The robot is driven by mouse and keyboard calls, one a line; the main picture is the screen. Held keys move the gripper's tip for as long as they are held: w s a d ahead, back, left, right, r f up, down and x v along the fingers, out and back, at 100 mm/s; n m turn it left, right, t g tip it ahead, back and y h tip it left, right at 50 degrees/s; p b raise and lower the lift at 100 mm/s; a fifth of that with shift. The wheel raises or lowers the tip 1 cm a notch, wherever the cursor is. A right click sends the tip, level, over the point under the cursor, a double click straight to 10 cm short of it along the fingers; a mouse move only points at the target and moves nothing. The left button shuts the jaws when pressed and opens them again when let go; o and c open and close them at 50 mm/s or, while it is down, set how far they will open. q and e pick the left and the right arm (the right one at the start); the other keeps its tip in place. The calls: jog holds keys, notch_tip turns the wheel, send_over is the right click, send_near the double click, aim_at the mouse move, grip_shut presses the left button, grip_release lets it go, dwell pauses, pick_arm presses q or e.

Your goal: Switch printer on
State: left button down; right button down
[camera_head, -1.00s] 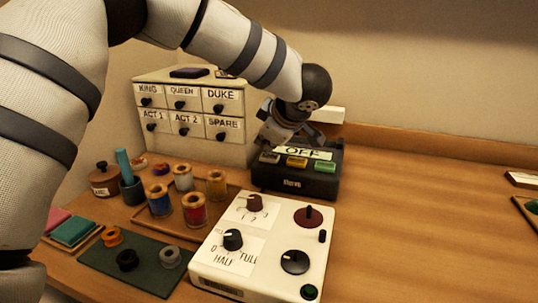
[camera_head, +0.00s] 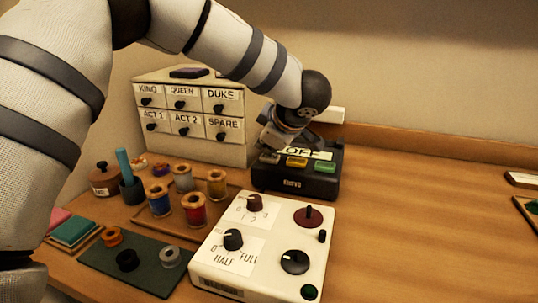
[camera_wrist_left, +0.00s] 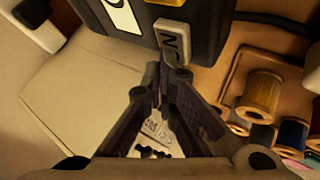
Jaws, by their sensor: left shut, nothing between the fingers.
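The printer (camera_head: 295,184) is a dark box with a sign reading OFF (camera_head: 318,155) on top. A grey button (camera_head: 269,158), a yellow button (camera_head: 297,162) and a green button (camera_head: 325,166) line its front. In the left wrist view the grey button (camera_wrist_left: 173,42) carries letters that look like ON. My left gripper (camera_wrist_left: 168,80) is shut and empty, its fingertips at the near end of the grey button. I cannot tell whether they touch it. In the head view the left gripper (camera_head: 268,148) is over the printer's left end, partly hiding the sign. My right gripper is out of view.
A white control box (camera_head: 262,250) with knobs stands in front of the printer. Thread spools (camera_head: 194,210) stand on a tray to its left. A labelled drawer cabinet (camera_head: 190,150) is behind. The table to the right of the printer (camera_head: 430,220) is mostly clear.

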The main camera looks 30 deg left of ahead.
aim_at(267, 157)
pick_arm(q)
jog(key=shift+f, duration=0.15)
jog(key=shift+r, duration=1)
jog(key=shift+r, duration=3)
